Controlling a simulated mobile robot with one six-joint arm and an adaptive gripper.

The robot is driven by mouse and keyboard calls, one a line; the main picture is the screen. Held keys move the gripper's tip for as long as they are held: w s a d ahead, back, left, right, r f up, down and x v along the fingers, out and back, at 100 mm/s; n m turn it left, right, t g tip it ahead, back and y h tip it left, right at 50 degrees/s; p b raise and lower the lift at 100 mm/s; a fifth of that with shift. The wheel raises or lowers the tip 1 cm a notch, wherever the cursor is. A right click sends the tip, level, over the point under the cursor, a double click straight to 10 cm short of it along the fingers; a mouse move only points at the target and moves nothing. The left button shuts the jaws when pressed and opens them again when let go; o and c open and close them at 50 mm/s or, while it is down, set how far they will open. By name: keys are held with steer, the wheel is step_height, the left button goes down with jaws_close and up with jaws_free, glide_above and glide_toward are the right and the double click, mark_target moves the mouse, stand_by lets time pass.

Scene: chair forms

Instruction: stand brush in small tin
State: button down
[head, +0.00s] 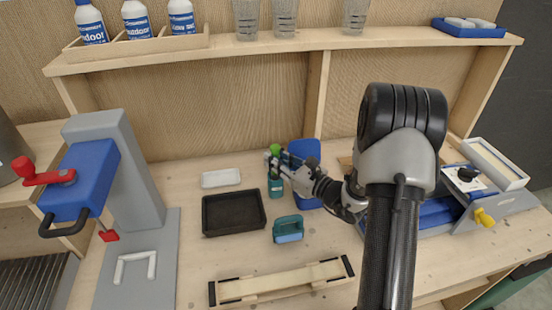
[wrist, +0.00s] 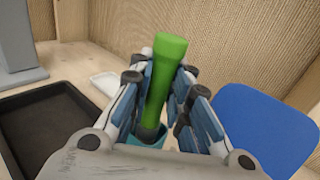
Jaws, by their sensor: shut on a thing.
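The brush (head: 276,149) shows as a green handle standing roughly upright. In the wrist view the green handle (wrist: 164,80) leans slightly and rises between my fingers. My gripper (head: 278,164) is shut on it, coming in from the right. The small tin (head: 276,188) is teal and stands on the bench directly below the gripper. In the wrist view the tin's rim (wrist: 133,140) surrounds the dark lower end of the brush, which seems to be inside the opening. How deep it sits, and whether it touches the bottom, is hidden.
A black tray (head: 234,212) and a white dish (head: 221,178) lie left of the tin. A teal block-like item (head: 288,229) stands in front. A blue panel (head: 305,151) stands close behind on the right. A wooden bar fixture (head: 282,282) lies at the front.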

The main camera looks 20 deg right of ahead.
steer(key=shift+f, duration=0.1)
steer(key=c, duration=1.4)
jaws_free()
steer(key=v, duration=1.2)
